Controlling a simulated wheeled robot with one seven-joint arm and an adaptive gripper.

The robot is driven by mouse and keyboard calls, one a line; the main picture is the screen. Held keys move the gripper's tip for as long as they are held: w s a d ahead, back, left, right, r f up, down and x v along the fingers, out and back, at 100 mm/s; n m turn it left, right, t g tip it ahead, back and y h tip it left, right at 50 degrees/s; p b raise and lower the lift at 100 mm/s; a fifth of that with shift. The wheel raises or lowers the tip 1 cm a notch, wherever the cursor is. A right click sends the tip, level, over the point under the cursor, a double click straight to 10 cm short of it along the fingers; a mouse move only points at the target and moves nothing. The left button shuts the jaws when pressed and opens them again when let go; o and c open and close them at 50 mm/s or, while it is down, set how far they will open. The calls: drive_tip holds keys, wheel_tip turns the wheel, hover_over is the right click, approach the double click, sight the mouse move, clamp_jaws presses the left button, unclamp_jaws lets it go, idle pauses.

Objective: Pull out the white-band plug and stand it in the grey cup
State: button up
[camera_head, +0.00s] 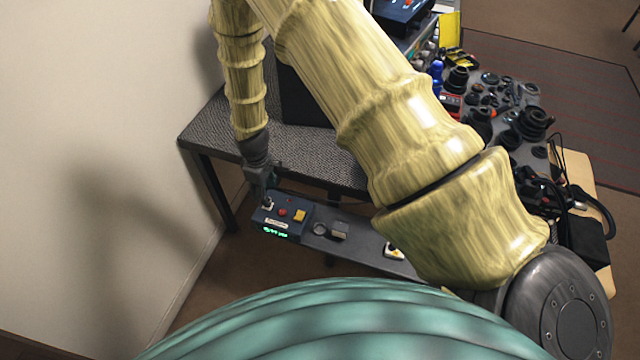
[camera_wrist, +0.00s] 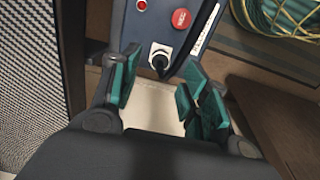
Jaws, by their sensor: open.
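The white-band plug appears to be the dark round piece with a white surround (camera_wrist: 160,57) on the blue-grey control box (camera_wrist: 148,28). In the wrist view it sits just beyond my fingertips, near the middle of the gap. My gripper (camera_wrist: 160,82) is open, teal pads apart, with nothing between them. In the head view my gripper (camera_head: 265,193) is at the left end of the same box (camera_head: 292,217), over the pale fitting. A small round grey rim (camera_head: 320,228), possibly the grey cup, is on the narrow shelf right of the box.
A red button (camera_wrist: 181,18) and a smaller red one (camera_wrist: 141,5) are near the plug. A grey block (camera_head: 340,230) and a white-and-yellow item (camera_head: 393,251) share the shelf (camera_head: 365,246). The grey table (camera_head: 215,126) edge is close behind my gripper.

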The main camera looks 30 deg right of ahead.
drive_tip(key=shift+f+b, duration=1.35)
drive_tip(key=shift+f, duration=1.55)
clamp_jaws()
drive_tip(key=shift+r, duration=0.1)
drive_tip(key=shift+r+p, duration=1.9)
drive_tip(key=shift+r, duration=1.05)
